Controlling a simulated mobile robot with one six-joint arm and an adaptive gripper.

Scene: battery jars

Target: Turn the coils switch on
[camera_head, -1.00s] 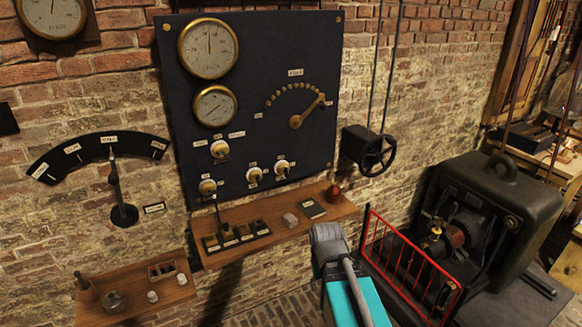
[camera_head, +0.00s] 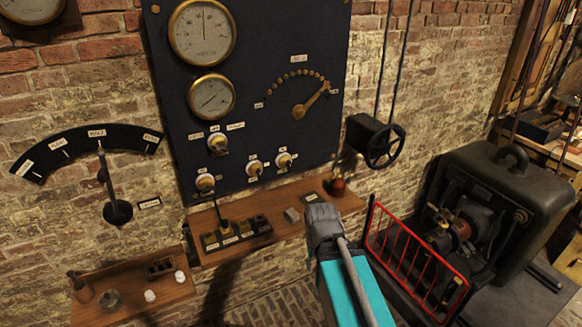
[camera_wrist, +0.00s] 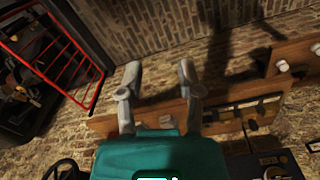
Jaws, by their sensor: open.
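A dark panel (camera_head: 255,115) on the brick wall carries several small brass-and-white switches. One switch (camera_head: 217,143) sits below the lower gauge. Two more, a middle switch (camera_head: 255,167) and a right switch (camera_head: 284,160), sit lower, and a left switch (camera_head: 205,183) is near the bottom edge. Their labels are too small to read, so I cannot tell which is the coils switch. My gripper (camera_head: 322,215) is in front of the wooden shelf, below and right of the switches, and touches none of them. In the wrist view my gripper (camera_wrist: 159,82) has its fingers apart with nothing between them.
The wooden shelf (camera_head: 285,225) below the panel holds a black key block (camera_head: 237,234) and small items. A red railing (camera_head: 415,255) and a dark machine (camera_head: 490,215) stand right. A handwheel (camera_head: 384,147) is on the wall. A second shelf (camera_head: 130,290) is lower left.

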